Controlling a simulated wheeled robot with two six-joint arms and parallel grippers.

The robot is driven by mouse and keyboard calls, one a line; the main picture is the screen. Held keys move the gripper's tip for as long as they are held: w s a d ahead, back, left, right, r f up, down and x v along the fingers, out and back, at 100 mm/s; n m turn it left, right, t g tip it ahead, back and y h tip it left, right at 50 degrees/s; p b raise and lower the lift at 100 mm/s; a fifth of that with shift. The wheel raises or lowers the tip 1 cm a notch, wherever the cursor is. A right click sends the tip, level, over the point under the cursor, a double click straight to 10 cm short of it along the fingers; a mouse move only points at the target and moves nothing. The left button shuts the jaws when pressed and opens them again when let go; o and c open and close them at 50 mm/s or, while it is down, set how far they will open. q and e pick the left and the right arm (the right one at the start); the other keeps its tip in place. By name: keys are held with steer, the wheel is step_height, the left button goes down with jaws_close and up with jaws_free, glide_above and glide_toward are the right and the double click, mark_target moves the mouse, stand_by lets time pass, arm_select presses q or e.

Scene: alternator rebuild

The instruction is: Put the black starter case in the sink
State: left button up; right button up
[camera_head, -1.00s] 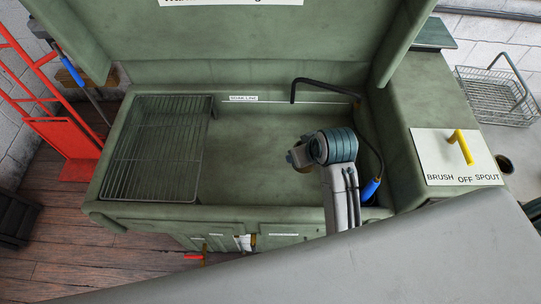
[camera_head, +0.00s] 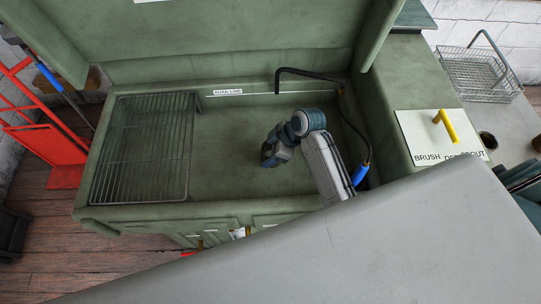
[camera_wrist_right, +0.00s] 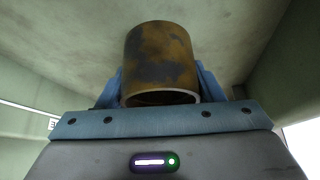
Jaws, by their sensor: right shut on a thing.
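The sink (camera_head: 232,150) is the green basin of a washing station. My right gripper (camera_head: 268,158) is over the middle of the basin, pointing down. In the right wrist view, its blue fingers are shut on a hollow cylindrical case (camera_wrist_right: 161,62), mottled rusty brown and dark grey, with its open rim toward the camera. No plainly black case shows, and I cannot tell whether this one is the starter case. In the head view the held case is mostly hidden by the gripper. I cannot tell its height above the basin floor. My left gripper is not in view.
A wire rack (camera_head: 145,150) covers the basin's left part. A black spout (camera_head: 310,73) and a hose with a blue end (camera_head: 360,174) are at the right. A panel (camera_head: 440,136) with a yellow lever and a wire basket (camera_head: 480,75) stand further right. The middle floor is clear.

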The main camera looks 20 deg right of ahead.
step_height(320, 180, down, 3)
steer(key=shift+f+p, duration=0.1)
steer(key=shift+p, duration=0.3)
steer(key=shift+f, duration=0.4)
steer(key=o, duration=1.5)
steer(key=shift+f, duration=0.15)
steer(key=shift+r, duration=0.2)
steer(key=b+v, duration=0.2)
steer(key=v, duration=1)
